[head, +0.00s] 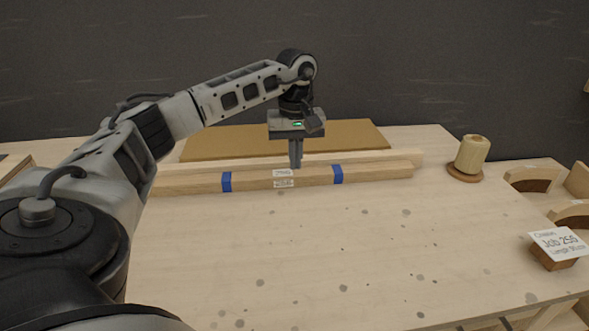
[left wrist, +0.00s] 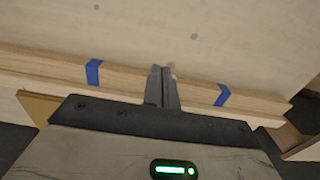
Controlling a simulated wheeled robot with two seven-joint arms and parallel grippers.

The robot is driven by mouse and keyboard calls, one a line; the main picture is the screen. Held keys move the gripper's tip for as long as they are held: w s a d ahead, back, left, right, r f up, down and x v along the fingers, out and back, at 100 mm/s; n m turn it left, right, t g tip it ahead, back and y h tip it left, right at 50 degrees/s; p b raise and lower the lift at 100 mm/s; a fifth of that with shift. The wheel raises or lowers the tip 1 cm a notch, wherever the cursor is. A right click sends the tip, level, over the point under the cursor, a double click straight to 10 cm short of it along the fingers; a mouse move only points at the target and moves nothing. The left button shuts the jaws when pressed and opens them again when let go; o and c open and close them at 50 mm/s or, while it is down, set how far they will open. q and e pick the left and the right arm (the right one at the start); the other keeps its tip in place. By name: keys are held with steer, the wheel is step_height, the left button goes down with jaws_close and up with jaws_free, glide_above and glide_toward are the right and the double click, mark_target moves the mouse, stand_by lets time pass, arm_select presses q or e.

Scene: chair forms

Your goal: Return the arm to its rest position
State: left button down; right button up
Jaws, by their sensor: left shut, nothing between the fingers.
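My left arm (head: 155,135) reaches in from the left across the table in the head view. My left gripper (head: 296,166) points down, shut and empty, its fingertips at or just over a wooden bar (head: 310,176) with two blue tape bands and small white labels. I cannot tell whether they touch. In the left wrist view the shut fingers (left wrist: 162,72) show in front of the same bar (left wrist: 130,76), between the two blue bands. My right gripper does not show.
The bar lies on a pale table (head: 330,240) along another wooden strip (head: 395,157), with a brown board (head: 220,142) behind. A twine spool (head: 472,155) stands at the back right. A Job 255 card (head: 560,243) and curved wooden pieces (head: 533,177) are right. The front middle is clear.

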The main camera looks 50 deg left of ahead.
arm_select(q)
steer(key=shift+r, duration=0.55)
steer(key=shift+r, duration=0.1)
